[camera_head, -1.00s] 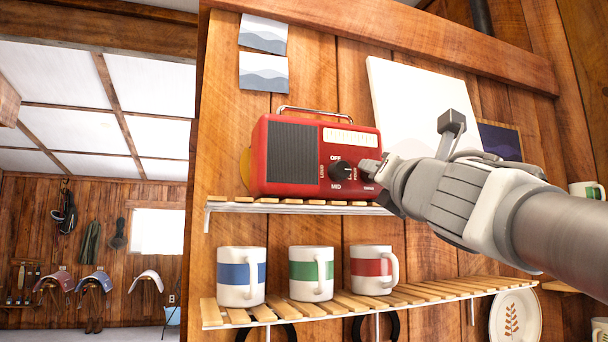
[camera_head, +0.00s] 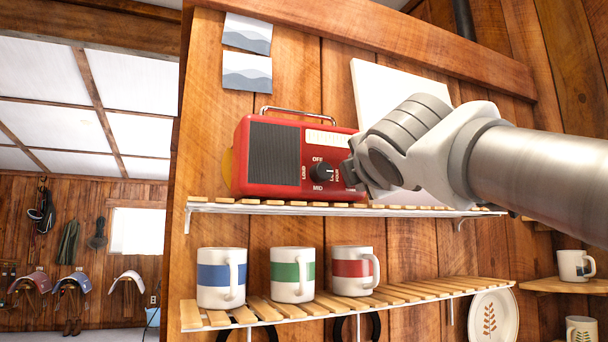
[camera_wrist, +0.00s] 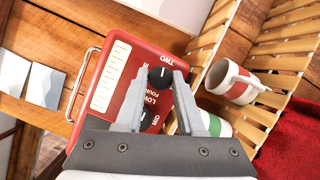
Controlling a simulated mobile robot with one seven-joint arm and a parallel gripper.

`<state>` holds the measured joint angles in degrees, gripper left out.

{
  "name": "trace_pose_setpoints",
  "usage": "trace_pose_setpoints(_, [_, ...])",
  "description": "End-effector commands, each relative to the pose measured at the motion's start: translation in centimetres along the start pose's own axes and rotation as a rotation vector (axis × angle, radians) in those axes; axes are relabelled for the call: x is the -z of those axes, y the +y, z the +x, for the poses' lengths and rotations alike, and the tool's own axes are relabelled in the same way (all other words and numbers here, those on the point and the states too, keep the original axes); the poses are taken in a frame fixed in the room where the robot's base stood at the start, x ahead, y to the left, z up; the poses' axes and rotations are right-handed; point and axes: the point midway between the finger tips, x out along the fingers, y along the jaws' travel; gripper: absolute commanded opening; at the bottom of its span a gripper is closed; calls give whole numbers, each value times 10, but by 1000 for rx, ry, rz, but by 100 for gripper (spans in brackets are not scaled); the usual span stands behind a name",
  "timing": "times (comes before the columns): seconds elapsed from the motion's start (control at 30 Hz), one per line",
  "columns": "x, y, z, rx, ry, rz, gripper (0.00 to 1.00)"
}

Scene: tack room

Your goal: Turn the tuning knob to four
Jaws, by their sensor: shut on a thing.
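The red radio (camera_head: 275,165) stands on the upper slatted shelf, with a dark grille and a carrying handle. A black knob (camera_head: 322,172) with OFF, LOUD and MID around it shows in the head view. My gripper (camera_head: 350,174) is at the right part of the radio's face and hides the other knob there. In the wrist view my gripper (camera_wrist: 158,78) is shut on the black tuning knob (camera_wrist: 161,78), one finger on each side. The knob has a white pointer line. TWO is readable beyond it and FOUR on the near side. The exact setting is hard to tell.
Three mugs with blue (camera_head: 221,277), green (camera_head: 292,272) and red (camera_head: 352,268) bands stand on the lower shelf (camera_head: 420,290). A blank white panel (camera_head: 385,85) is on the wall behind my arm. The upper shelf edge (camera_head: 300,208) runs just below my gripper.

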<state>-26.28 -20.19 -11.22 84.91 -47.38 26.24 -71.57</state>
Motion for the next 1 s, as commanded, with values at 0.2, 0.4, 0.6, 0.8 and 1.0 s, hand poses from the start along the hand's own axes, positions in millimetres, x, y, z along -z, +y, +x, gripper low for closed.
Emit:
trace_pose_setpoints(0.2, [0,1,1,79,10,190,0])
trace_pose_setpoints(0.4, [-1,2,1,150,19,368,0])
trace_pose_setpoints(0.6, [-2,3,1,222,29,544,0])
trace_pose_setpoints(0.8, [-3,3,2,293,38,718,0])
trace_pose_setpoints(1.0, [-5,3,2,364,47,894,0])
